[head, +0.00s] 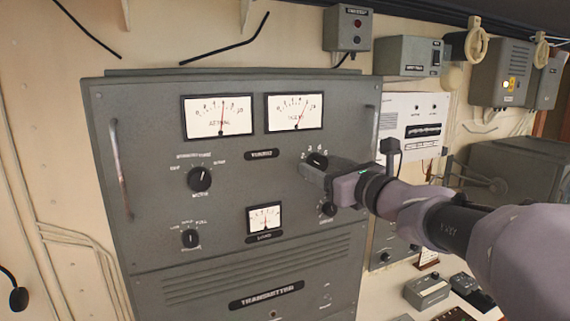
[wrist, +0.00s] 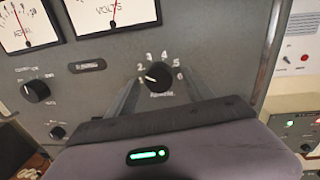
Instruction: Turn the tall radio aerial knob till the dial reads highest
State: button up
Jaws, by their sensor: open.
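The tall grey radio (head: 230,215) fills the middle of the head view. My gripper (head: 308,172) is at this knob. In the wrist view my gripper (wrist: 157,92) is open, with one finger on each side of the numbered knob (wrist: 158,76). The knob's white mark points left, near the 2. Contact cannot be told.
Other knobs stand on the panel: one at upper left (head: 199,179), one at lower left (head: 190,238), one below my gripper (head: 328,209). A small load dial (head: 264,219) is near the middle. A metal handle (head: 121,168) juts out at the left edge. Wall boxes stand at right.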

grip_shut()
jog(key=shift+b, duration=0.45)
jog(key=n+b, duration=0.3)
jog(key=n, duration=0.1)
jog(key=shift+f+b, duration=0.1)
jog(key=shift+b, duration=0.3)
jog(key=shift+r+n+b, duration=0.2)
jog(key=shift+n+b, duration=1.4)
jog(key=shift+n, duration=0.2)
grip_release()
